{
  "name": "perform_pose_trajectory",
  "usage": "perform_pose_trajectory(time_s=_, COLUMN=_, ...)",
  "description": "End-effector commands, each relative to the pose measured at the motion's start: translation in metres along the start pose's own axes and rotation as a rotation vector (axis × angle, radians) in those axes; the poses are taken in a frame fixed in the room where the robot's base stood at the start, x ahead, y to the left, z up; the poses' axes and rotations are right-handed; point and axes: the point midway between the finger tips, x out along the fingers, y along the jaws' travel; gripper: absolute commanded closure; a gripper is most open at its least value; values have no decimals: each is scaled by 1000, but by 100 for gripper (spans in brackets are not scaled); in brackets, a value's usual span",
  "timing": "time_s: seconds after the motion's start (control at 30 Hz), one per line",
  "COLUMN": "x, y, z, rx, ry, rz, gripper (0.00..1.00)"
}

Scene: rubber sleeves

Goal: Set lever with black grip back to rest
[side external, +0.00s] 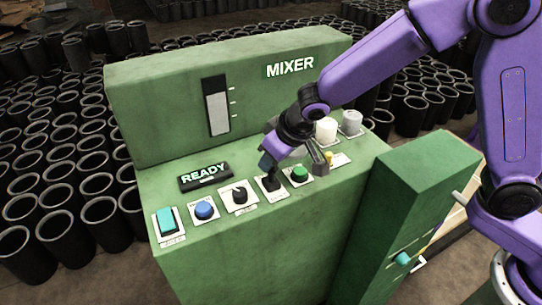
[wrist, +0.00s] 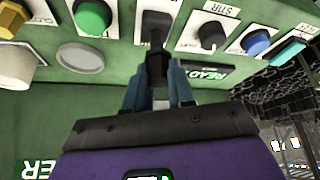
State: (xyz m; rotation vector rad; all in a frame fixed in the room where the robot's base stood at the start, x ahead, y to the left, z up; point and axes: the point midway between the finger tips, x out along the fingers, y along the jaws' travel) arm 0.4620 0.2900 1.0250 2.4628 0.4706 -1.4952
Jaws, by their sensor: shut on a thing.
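The lever with the black grip (side external: 271,182) stands on a white-edged plate in the panel's front row, between a black knob and a green button. In the wrist view the black grip (wrist: 157,62) sits between the two blue-grey fingertips. My gripper (side external: 268,165) reaches down to it from above and behind. In the wrist view my gripper (wrist: 157,82) is shut on the grip. The fingers hide part of the grip, and I cannot tell the lever's exact tilt.
The green mixer panel (side external: 215,245) also carries a teal switch (side external: 166,221), blue button (side external: 204,209), black knob (side external: 239,194), green button (side external: 299,174) and yellow knob (side external: 329,157). Pale caps (side external: 326,129) stand behind. A READY display (side external: 205,175) lies left. A teal-gripped lever (side external: 402,259) is on the right-hand box.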

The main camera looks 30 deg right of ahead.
Motion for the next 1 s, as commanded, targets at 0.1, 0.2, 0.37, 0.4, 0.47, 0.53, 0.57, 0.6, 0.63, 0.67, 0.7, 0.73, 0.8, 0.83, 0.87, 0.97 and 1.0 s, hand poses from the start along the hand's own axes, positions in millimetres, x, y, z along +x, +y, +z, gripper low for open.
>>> perform_pose_trajectory(time_s=0.1, x=-2, y=-1, z=-4, rx=-1, ry=21, rz=-2, gripper=100)
perform_pose_trajectory(time_s=0.2, x=-2, y=-2, z=-4, rx=-2, ry=26, rz=-1, gripper=100)
perform_pose_trajectory(time_s=0.37, x=-2, y=-2, z=-4, rx=-1, ry=28, rz=-1, gripper=100)
perform_pose_trajectory(time_s=0.4, x=-2, y=-2, z=-4, rx=-1, ry=28, rz=-1, gripper=100)
perform_pose_trajectory(time_s=0.47, x=-2, y=-2, z=-4, rx=-1, ry=28, rz=-1, gripper=100)
perform_pose_trajectory(time_s=0.53, x=-2, y=-2, z=-4, rx=-1, ry=29, rz=-1, gripper=100)
perform_pose_trajectory(time_s=0.57, x=-2, y=-2, z=-4, rx=0, ry=29, rz=-1, gripper=100)
perform_pose_trajectory(time_s=0.6, x=-2, y=-2, z=-4, rx=0, ry=29, rz=-1, gripper=100)
perform_pose_trajectory(time_s=0.63, x=-2, y=-2, z=-4, rx=0, ry=29, rz=-1, gripper=70)
perform_pose_trajectory(time_s=0.67, x=-2, y=-1, z=-4, rx=0, ry=29, rz=-1, gripper=60)
perform_pose_trajectory(time_s=0.7, x=-2, y=-1, z=-4, rx=0, ry=27, rz=0, gripper=51)
perform_pose_trajectory(time_s=0.73, x=-2, y=-1, z=-3, rx=-1, ry=26, rz=0, gripper=51)
perform_pose_trajectory(time_s=0.8, x=-2, y=-1, z=-3, rx=-1, ry=24, rz=1, gripper=51)
perform_pose_trajectory(time_s=0.83, x=-1, y=-1, z=-2, rx=-1, ry=23, rz=2, gripper=51)
perform_pose_trajectory(time_s=0.87, x=-1, y=-1, z=-2, rx=-1, ry=22, rz=2, gripper=51)
perform_pose_trajectory(time_s=0.97, x=-1, y=-1, z=-1, rx=-1, ry=21, rz=3, gripper=51)
perform_pose_trajectory(time_s=1.0, x=-2, y=-1, z=-1, rx=-2, ry=20, rz=3, gripper=51)
